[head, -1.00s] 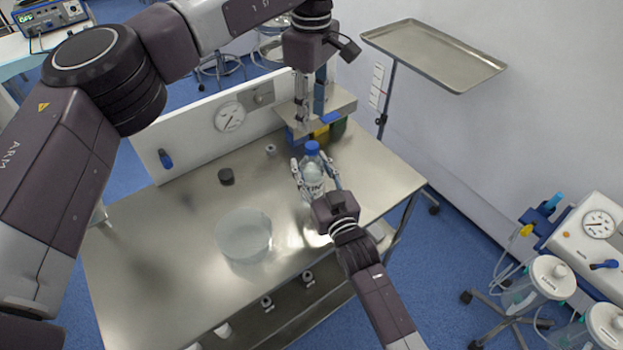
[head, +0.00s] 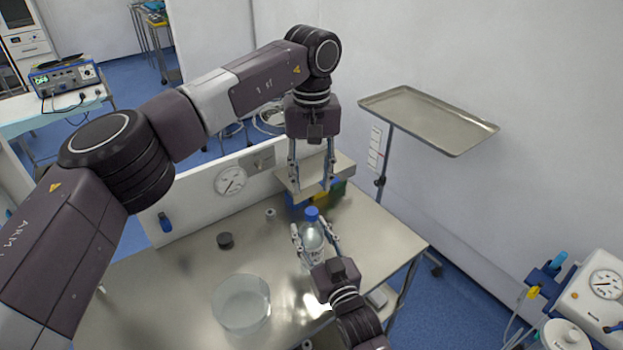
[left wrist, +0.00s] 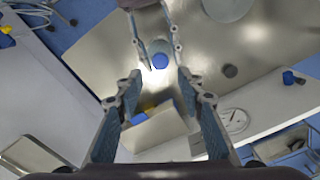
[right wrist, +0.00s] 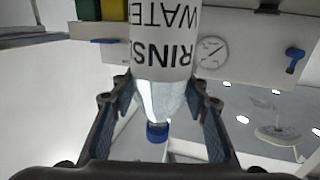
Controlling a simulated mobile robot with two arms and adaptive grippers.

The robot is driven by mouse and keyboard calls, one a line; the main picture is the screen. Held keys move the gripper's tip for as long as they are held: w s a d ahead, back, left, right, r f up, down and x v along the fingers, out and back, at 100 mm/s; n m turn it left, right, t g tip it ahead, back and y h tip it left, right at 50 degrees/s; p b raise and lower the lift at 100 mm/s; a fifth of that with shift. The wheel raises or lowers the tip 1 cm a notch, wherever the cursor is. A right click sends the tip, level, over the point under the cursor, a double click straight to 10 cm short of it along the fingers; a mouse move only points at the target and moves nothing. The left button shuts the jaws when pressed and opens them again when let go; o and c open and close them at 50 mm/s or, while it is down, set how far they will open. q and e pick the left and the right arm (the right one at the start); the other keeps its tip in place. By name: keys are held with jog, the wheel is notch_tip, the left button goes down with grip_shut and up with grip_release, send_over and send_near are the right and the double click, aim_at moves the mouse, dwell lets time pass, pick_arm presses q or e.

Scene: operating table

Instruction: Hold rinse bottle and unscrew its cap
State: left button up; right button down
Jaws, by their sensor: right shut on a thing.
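The rinse bottle (head: 312,243) is clear with a white label and stands upright above or on the steel table; I cannot tell if it touches. Its blue cap (head: 311,214) is on top. My right gripper (head: 314,236) is shut on the bottle's body from the front. The right wrist view shows the label (right wrist: 162,45) and the cap (right wrist: 157,132) upside down. My left gripper (head: 312,188) points down, open and empty, above and behind the cap. In the left wrist view the cap (left wrist: 160,61) shows beyond the open fingers, apart from them.
A clear round bowl (head: 241,304) and a dark round knob-like piece (head: 225,241) are on the steel table (head: 180,290). A shelf (head: 338,170) with coloured boxes stands behind the bottle. A metal tray (head: 430,118) on a stand is at the right.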

aim_at(311, 211)
pick_arm(q)
jog(key=m, duration=0.3)
jog(key=shift+f, duration=4)
jog(key=shift+c, duration=0.5)
grip_shut()
